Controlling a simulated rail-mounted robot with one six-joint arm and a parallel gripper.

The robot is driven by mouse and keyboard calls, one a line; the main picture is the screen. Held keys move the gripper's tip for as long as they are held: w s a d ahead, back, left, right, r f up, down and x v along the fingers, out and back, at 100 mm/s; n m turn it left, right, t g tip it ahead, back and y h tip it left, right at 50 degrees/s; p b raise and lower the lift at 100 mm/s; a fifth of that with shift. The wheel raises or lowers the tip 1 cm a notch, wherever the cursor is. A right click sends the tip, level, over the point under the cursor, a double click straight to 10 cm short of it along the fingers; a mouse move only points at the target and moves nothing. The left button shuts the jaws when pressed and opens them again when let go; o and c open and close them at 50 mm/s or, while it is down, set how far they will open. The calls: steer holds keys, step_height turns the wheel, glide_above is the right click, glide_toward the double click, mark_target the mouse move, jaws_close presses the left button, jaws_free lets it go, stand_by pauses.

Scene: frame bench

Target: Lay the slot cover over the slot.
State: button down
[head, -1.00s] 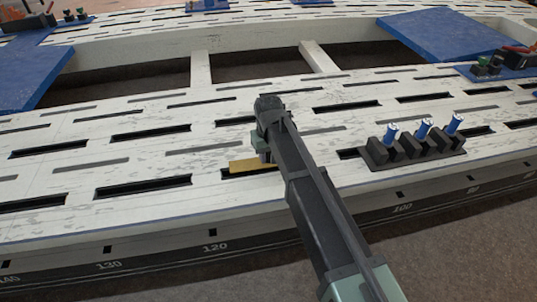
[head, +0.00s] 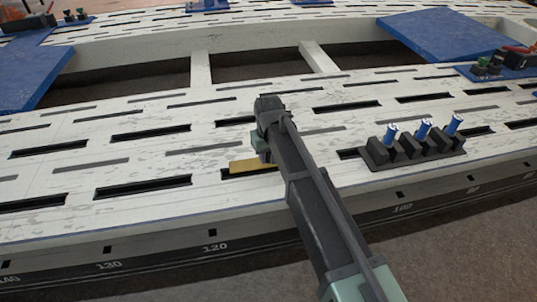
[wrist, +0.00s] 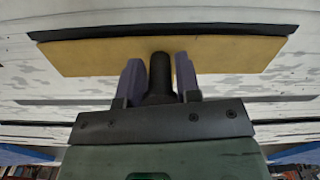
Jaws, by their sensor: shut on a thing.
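The slot cover is a flat yellow-tan plate (wrist: 90,57) with a dark upright knob (wrist: 160,73). My gripper (wrist: 160,82) is shut on that knob in the wrist view, a finger on each side. In the head view the slot cover (head: 247,166) shows left of my arm, and my gripper (head: 263,153) is partly hidden by the arm. A dark slot (wrist: 165,29) shows along the cover's far long edge in the wrist view; it also shows below the cover in the head view (head: 232,175). The cover lies beside and partly over it. I cannot tell whether the cover touches the bench.
The white bench top (head: 60,225) has many open dark slots, such as one (head: 143,187) to the left. A black holder (head: 415,153) with blue-topped pegs stands right of my arm. Blue panels (head: 443,35) lie farther back.

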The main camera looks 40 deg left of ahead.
steer(key=shift+f, duration=0.15)
steer(key=shift+f+b, duration=0.35)
steer(key=shift+b, duration=0.15)
steer(key=shift+f+b, duration=0.75)
steer(key=c, duration=0.7)
jaws_free()
steer(key=shift+r, duration=0.1)
steer(key=shift+c, duration=0.2)
steer(key=shift+r, duration=0.1)
step_height(320, 180, up, 11)
steer(key=p, duration=1.1)
steer(key=shift+f, duration=0.2)
